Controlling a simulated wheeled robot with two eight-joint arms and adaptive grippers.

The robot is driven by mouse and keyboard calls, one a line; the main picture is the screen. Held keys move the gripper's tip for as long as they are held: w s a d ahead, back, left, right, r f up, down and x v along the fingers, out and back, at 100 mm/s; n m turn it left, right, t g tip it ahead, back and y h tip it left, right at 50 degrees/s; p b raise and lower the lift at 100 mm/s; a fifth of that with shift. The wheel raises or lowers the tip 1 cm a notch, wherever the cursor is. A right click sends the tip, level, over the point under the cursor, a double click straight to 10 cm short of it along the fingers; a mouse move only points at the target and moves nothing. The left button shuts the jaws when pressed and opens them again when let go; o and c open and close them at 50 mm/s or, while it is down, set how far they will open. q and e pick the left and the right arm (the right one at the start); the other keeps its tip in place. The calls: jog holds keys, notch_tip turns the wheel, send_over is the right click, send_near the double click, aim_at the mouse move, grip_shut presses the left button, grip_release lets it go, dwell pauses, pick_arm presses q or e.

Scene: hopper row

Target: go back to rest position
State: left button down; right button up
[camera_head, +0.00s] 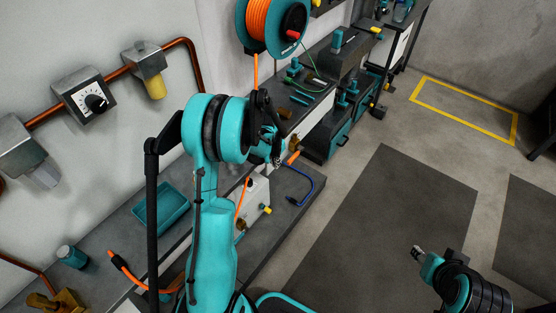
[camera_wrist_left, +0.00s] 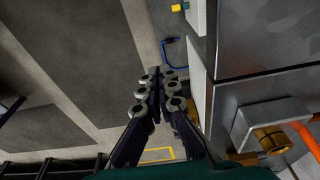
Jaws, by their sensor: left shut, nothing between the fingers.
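My left arm rises through the middle of the head view, bent at a teal joint. My left gripper (camera_head: 276,158) is partly hidden behind that joint, beside the workbench's front edge. In the left wrist view its dark fingers with grey round pads (camera_wrist_left: 158,92) are together and hold nothing. They point over the floor beside the bench. Part of my right arm shows at the lower right of the head view, with a small grey-tipped end (camera_head: 420,253) over the floor. Its finger state is not clear.
The workbench (camera_head: 272,190) runs along the wall, with a teal tray (camera_head: 160,209) and a blue hose (camera_head: 307,189). An orange hose reel (camera_head: 265,22) hangs above. Wall boxes and a copper pipe (camera_head: 185,44) are at left. The floor with dark mats (camera_head: 385,220) is clear at right.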

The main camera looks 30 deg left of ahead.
dwell(0.6)
pick_arm(q)
jog(key=s+d+r+t, duration=0.1)
jog(key=s+d+r, duration=0.35)
jog(key=r, duration=0.35)
jog(key=s+d+r+t, duration=0.1)
jog(key=s+d+r, duration=0.35)
jog(key=r, duration=0.45)
jog(key=s+d+r+t, duration=0.1)
jog(key=s+d+r, duration=0.1)
jog(key=s, duration=0.4)
jog(key=s+d+r+n+t, duration=0.1)
jog(key=s+d+t, duration=0.1)
jog(key=s+d, duration=0.3)
jog(key=shift+s+r+n, duration=0.3)
jog(key=shift+s+r, duration=0.1)
jog(key=shift+s, duration=0.15)
